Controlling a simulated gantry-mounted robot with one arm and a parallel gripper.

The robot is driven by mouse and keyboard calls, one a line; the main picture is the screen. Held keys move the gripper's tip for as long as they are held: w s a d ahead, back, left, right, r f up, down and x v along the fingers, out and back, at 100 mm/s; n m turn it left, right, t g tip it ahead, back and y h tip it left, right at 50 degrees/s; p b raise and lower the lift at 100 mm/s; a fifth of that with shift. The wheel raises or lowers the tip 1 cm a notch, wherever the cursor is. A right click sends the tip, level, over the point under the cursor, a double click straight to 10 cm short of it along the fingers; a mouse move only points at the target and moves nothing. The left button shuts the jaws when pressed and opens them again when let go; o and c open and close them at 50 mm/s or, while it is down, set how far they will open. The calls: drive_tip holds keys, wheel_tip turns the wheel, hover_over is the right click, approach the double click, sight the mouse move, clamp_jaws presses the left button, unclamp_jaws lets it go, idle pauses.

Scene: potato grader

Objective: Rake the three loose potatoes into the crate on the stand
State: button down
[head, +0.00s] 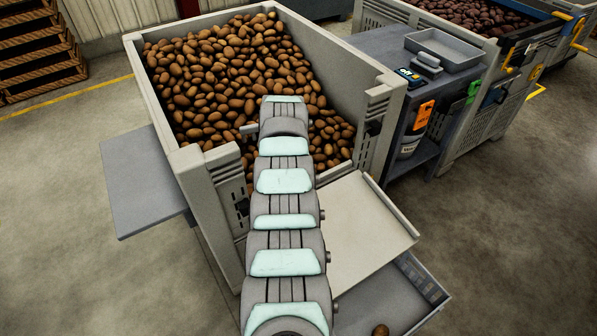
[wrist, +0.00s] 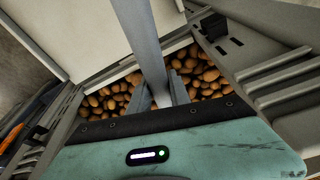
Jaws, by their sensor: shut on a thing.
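In the wrist view my gripper (wrist: 160,98) is shut on a long grey bar (wrist: 138,35), which looks like a rake handle; its far end runs out of the picture at the top. One loose potato (head: 380,330) shows at the bottom edge, at a low grey crate (head: 436,283) with a slotted side wall. I cannot tell what this crate stands on. No other loose potatoes can be made out apart from the heap.
A large grey bin (head: 205,190) full of potatoes (head: 230,75) lies under my arm. A pale sloping board (head: 365,235) is in front of it, above the crate. A side table (head: 395,45) with a grey tray (head: 445,50) is at right. A flat grey panel (head: 145,180) juts out left.

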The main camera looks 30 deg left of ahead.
wheel_tip(320, 180, down, 14)
drive_tip(key=b, duration=1)
drive_tip(key=shift+f+b, duration=0.1)
drive_tip(key=shift+b, duration=0.2)
drive_tip(key=shift+w+d+f, duration=0.1)
drive_tip(key=shift+d+f, duration=0.05)
drive_tip(key=shift+d, duration=0.1)
drive_tip(key=shift+s+d, duration=0.2)
drive_tip(key=shift+d, duration=0.35)
drive_tip(key=shift+s+d+r, duration=0.2)
drive_tip(key=shift+s+d, duration=0.1)
drive_tip(key=shift+s, duration=0.05)
drive_tip(key=s+d+f+p, duration=0.1)
drive_tip(key=s+d+p, duration=0.6)
drive_tip(key=d, duration=0.7)
drive_tip(key=s+d+f+p, duration=0.2)
drive_tip(key=s+d+p, duration=0.5)
drive_tip(key=d, duration=0.8)
drive_tip(key=s+d+f+p, duration=0.2)
drive_tip(key=s+d+p, duration=0.5)
drive_tip(key=d, duration=0.8)
drive_tip(key=shift+s+d+p, duration=0.2)
drive_tip(key=shift+s+p, duration=0.2)
drive_tip(key=shift+p, duration=0.9)
